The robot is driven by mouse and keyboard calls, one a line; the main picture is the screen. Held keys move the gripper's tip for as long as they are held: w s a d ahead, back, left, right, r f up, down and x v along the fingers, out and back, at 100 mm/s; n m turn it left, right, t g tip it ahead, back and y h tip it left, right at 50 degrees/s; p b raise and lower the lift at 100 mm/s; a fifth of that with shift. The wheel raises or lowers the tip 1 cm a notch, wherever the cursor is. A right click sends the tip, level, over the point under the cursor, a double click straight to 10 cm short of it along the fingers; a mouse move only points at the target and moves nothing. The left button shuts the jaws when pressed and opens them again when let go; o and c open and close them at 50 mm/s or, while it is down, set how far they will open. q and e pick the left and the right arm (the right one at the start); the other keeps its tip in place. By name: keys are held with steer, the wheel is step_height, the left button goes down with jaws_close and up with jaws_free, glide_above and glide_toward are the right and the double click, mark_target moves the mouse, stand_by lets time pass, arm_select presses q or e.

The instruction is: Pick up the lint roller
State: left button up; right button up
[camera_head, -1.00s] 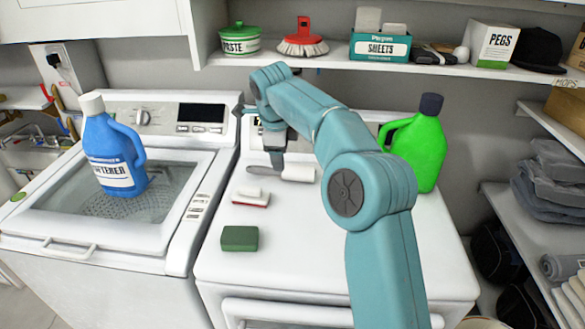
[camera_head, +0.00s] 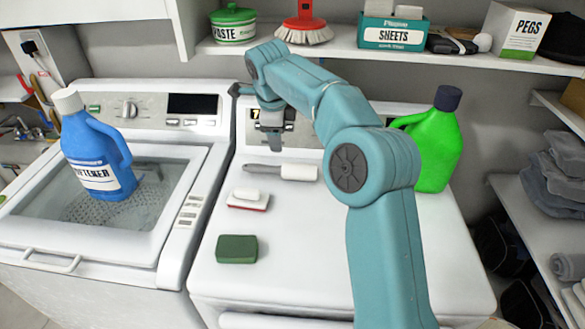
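The lint roller (camera_head: 297,172) lies on the white top of the right-hand machine, its white roll to the right and its grey handle (camera_head: 262,168) to the left. My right gripper (camera_head: 274,146) hangs just behind and above the roller in the picture, near the control panel. A small gap shows between its tip and the roller, and they look apart. The fingers are small and seen nearly edge-on, so their opening is unclear. My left gripper is not in view.
A red-and-white brush (camera_head: 249,200) and a green sponge (camera_head: 237,249) lie in front of the roller. A green bottle (camera_head: 435,145) stands right, behind my arm. A blue softener bottle (camera_head: 92,150) stands on the left washer. A loaded shelf (camera_head: 350,55) runs above.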

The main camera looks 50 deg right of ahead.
glide_toward(282, 166)
steer(key=x, duration=0.5)
steer(key=shift+w+f+p, duration=0.1)
steer(key=shift+f+p, duration=0.1)
steer(key=shift+p, duration=0.2)
steer(key=p+x, duration=0.2)
steer(key=x, duration=0.3)
steer(key=shift+d+f, duration=0.15)
steer(key=shift+f, duration=0.1)
steer(key=shift+r, duration=0.1)
steer(key=c, duration=0.7)
